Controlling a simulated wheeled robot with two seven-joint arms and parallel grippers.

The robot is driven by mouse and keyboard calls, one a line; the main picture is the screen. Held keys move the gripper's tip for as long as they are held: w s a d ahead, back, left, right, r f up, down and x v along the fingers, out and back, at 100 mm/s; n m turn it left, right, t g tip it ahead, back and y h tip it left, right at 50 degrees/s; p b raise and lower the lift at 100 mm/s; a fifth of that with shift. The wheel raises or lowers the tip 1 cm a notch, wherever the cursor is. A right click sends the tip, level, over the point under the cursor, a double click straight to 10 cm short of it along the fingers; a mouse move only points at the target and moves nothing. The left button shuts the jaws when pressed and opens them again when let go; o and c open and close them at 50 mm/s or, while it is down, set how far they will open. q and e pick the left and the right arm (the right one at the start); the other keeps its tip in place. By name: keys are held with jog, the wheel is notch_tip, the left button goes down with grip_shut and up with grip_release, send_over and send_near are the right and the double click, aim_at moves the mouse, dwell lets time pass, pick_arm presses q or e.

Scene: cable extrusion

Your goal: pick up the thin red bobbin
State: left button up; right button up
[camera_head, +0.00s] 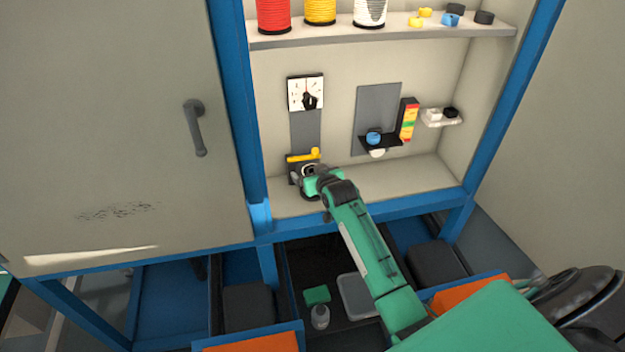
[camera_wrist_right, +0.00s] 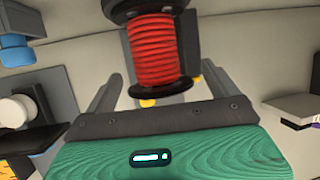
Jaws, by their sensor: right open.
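In the right wrist view a red bobbin (camera_wrist_right: 153,48) with black end flanges stands in front of my right gripper. Its lower flange lies between the two fingers, which are apart with a gap on each side. In the head view my right gripper (camera_head: 310,180) reaches into the cabinet bay at a small black device with a yellow lever (camera_head: 303,155). This bobbin cannot be made out there, being hidden by my gripper. Another red spool (camera_head: 273,14) stands on the shelf above. My left gripper is not in view.
The shelf (camera_head: 380,36) also holds a yellow spool (camera_head: 320,11), a white spool (camera_head: 369,12) and small yellow, blue and black parts. A black bracket with a blue cap (camera_head: 374,137) is right of my gripper. Blue frame posts and open drawers lie around and below.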

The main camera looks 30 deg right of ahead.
jog(key=shift+w, duration=0.15)
jog(key=c, duration=1.1)
jog(key=shift+o, duration=0.2)
